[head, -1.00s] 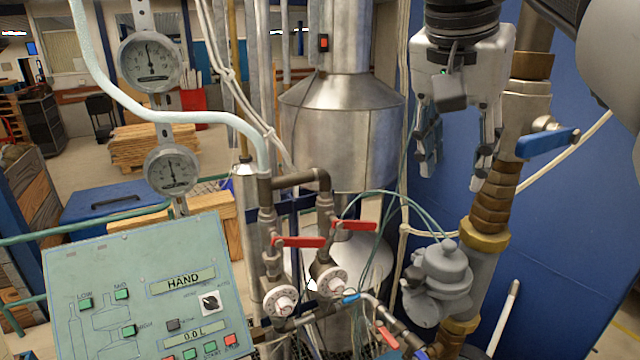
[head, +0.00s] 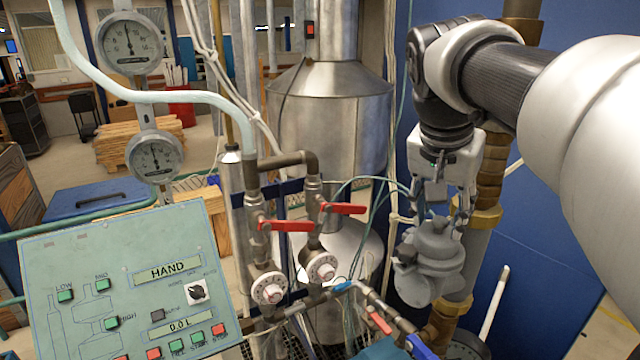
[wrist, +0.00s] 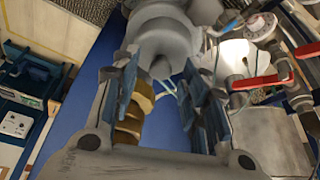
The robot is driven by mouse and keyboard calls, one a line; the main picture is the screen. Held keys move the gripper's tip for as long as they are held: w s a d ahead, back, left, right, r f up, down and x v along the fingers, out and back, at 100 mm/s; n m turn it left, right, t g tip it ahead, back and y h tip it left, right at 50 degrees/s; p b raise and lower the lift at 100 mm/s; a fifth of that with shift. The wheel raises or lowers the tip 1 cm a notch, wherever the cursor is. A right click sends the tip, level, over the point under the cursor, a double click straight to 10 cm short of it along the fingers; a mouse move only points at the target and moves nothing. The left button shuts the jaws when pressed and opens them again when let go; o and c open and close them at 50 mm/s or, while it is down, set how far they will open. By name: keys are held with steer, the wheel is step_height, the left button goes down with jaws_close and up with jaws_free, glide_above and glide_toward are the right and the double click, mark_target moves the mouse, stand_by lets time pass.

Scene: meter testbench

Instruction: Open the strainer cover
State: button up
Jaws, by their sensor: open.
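The grey strainer sits on the pipe at the right in the head view, with a round stepped cover (head: 437,232) on top. My gripper (head: 440,210) is just above this cover, pointing down, its fingers open on either side of the cover's top. In the wrist view, the grey cover (wrist: 168,42) lies beyond the open fingertips of my gripper (wrist: 160,80), with nothing held between them. I cannot tell whether the fingers touch the cover.
A brass-ringed pipe (head: 484,217) stands close behind my gripper. Red-handled valves (head: 288,225) and thin cables are to the left. A blue-handled valve (head: 420,347) is below. A control panel (head: 130,290) stands at the far left. A blue wall (head: 540,245) is behind.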

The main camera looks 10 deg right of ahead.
steer(key=shift+c, duration=0.3)
jaws_close()
stand_by(0.3)
